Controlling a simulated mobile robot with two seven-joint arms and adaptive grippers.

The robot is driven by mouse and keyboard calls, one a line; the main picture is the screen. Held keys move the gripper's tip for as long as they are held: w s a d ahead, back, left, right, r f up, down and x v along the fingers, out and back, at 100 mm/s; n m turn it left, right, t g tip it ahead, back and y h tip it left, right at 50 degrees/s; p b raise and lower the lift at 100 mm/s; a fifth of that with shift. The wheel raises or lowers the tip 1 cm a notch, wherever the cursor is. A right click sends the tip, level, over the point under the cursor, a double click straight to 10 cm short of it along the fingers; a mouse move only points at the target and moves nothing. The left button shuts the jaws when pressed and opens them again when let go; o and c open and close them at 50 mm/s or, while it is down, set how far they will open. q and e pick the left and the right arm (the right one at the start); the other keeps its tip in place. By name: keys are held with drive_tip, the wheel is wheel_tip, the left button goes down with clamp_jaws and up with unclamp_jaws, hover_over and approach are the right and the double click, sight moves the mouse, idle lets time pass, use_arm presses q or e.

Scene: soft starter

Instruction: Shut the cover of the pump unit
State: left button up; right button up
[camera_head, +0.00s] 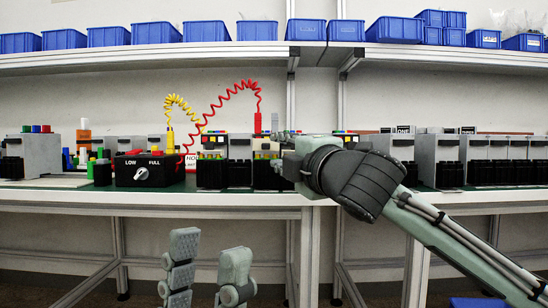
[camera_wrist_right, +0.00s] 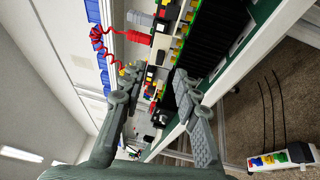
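Grey units with black terminal fronts stand in a row on the workbench (camera_head: 240,199). One unit (camera_head: 240,148) is just left of my right gripper. I cannot tell which is the pump unit, and no cover stands out clearly. My right gripper (camera_head: 281,150) reaches in from the right to the front of this row and hides part of it. In the right wrist view my right gripper (camera_wrist_right: 158,80) has its fingers spread, with nothing seen between them; the units show beyond. My left gripper (camera_head: 208,262) is low in front of the bench, fingers apart and empty.
A black box with a LOW/FULL dial (camera_head: 145,171) sits left of the units, with red (camera_head: 232,98) and yellow (camera_head: 180,101) coiled cords behind. More units (camera_head: 448,160) stand to the right. An upper shelf (camera_head: 150,60) holds blue bins.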

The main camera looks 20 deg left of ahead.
sight(268, 147)
drive_tip(key=x, duration=0.6)
drive_tip(key=shift+b, duration=0.3)
drive_tip(key=shift+c, duration=0.6)
clamp_jaws()
